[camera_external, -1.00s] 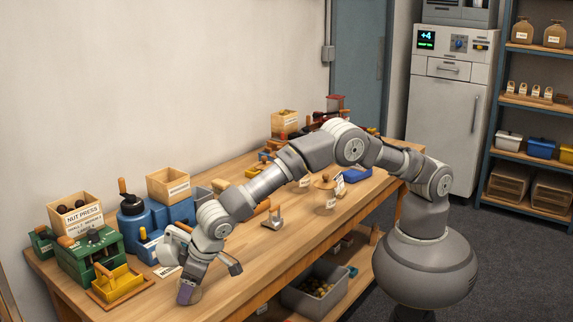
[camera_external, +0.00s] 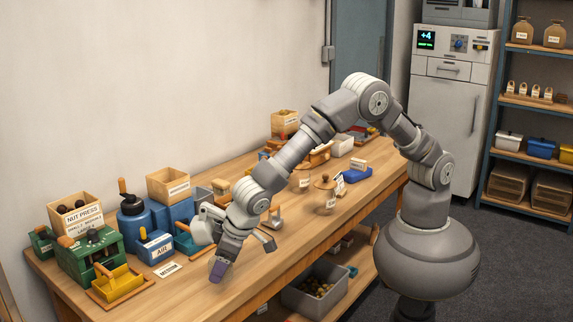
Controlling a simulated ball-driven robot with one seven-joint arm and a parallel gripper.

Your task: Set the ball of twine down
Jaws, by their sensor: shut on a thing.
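My gripper (camera_external: 219,271) points down over the front part of the wooden workbench (camera_external: 330,240), right of the yellow tray and the small white card. The twine is mostly hidden by the fingers and is hard to make out against the tan wood. I cannot tell whether it touches the bench top.
The green nut press (camera_external: 95,255), yellow tray (camera_external: 118,284) and blue machine (camera_external: 165,215) stand on the left. A grey bin (camera_external: 315,290) is on the lower shelf. Bench around my gripper is mostly clear.

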